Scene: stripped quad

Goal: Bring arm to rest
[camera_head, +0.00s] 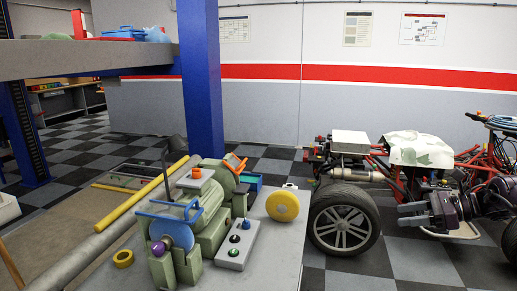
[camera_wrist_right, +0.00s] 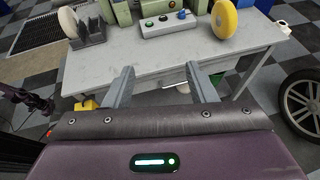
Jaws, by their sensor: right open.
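My right gripper (camera_head: 403,214) is at the right of the head view, its fingers pointing left in front of the stripped quad (camera_head: 420,150). In the right wrist view the right gripper (camera_wrist_right: 159,72) has its two grey fingers wide apart with nothing between them. Beyond the fingers is the front of the grey workbench (camera_wrist_right: 150,66). My left gripper is not seen in the head view.
The workbench (camera_head: 270,235) carries a green grinding machine (camera_head: 212,205), a button box (camera_head: 238,245) and a yellow disc (camera_head: 283,206). A blue post (camera_head: 200,80) stands behind. The quad's wheel (camera_head: 344,222) is right of the bench. Checkered floor shows at lower right.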

